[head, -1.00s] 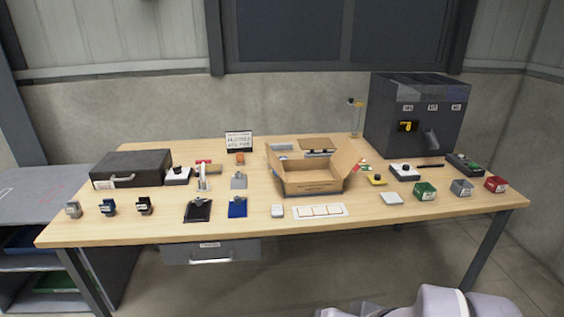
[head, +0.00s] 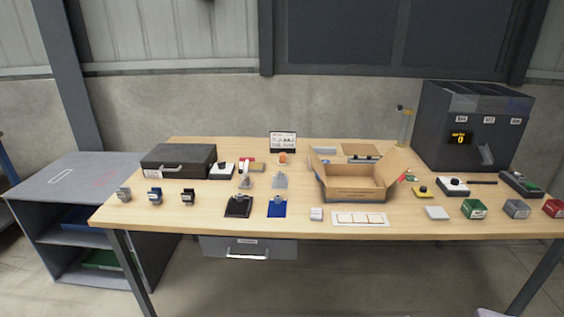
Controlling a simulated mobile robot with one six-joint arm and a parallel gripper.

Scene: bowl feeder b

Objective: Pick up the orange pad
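A small orange object (head: 282,158) stands on the table in front of the small sign at the back; it is the only clearly orange thing I see. It is too small here to tell whether it is a pad. My gripper is not in view; only a sliver of pale casing, likely my arm, shows at the bottom right edge.
The wooden table (head: 345,228) carries an open cardboard box (head: 357,195), a dark case (head: 178,161), clipboards (head: 238,207), a white card strip (head: 360,219), and a dark dispenser (head: 450,150). A grey shelf unit (head: 75,185) stands left.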

